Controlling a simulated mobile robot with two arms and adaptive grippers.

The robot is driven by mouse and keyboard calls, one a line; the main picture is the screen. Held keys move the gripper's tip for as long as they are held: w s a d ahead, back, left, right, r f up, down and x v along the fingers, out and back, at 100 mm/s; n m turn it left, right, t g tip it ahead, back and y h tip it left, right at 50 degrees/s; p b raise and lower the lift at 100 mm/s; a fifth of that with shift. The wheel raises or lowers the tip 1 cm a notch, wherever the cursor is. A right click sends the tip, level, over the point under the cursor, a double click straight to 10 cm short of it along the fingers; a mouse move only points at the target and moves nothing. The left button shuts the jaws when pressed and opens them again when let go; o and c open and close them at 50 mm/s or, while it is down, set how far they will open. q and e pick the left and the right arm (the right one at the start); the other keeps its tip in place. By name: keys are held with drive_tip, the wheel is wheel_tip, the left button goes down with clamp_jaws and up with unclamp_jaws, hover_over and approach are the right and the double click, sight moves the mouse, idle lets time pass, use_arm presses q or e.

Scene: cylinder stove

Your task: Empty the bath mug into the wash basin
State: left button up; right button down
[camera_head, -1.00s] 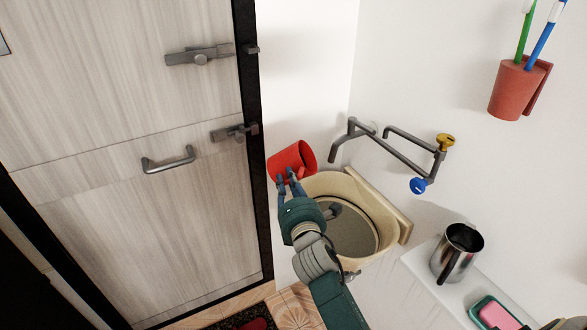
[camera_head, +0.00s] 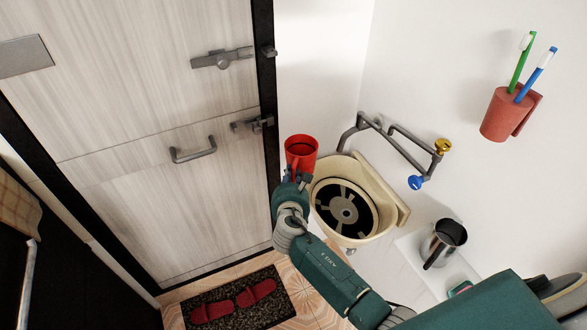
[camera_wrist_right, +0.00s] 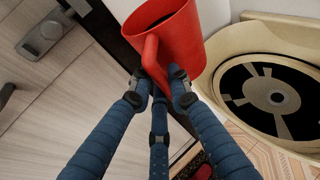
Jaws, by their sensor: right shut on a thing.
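The red bath mug (camera_head: 301,146) is upright or nearly so at the left rim of the wash basin, with its dark opening facing up. It also shows in the right wrist view (camera_wrist_right: 185,45); I cannot tell whether anything is in it. My right gripper (camera_head: 298,179) is shut on the mug's handle, and its blue fingers (camera_wrist_right: 160,85) show in the wrist view. The cream wash basin (camera_head: 388,190) is just right of the mug; its floor looks dark with a round grey centre and pale patches. My left gripper is not in view.
A bent pipe tap (camera_head: 400,140) with yellow and blue knobs is above the basin. A steel mug (camera_head: 446,240) stands on a white shelf (camera_head: 412,248) at right. A toothbrush holder (camera_head: 503,115) hangs on the wall. The door (camera_head: 140,130) is left; slippers (camera_head: 255,292) lie below.

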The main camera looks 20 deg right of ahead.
drive_tip(key=shift+r, duration=2.05)
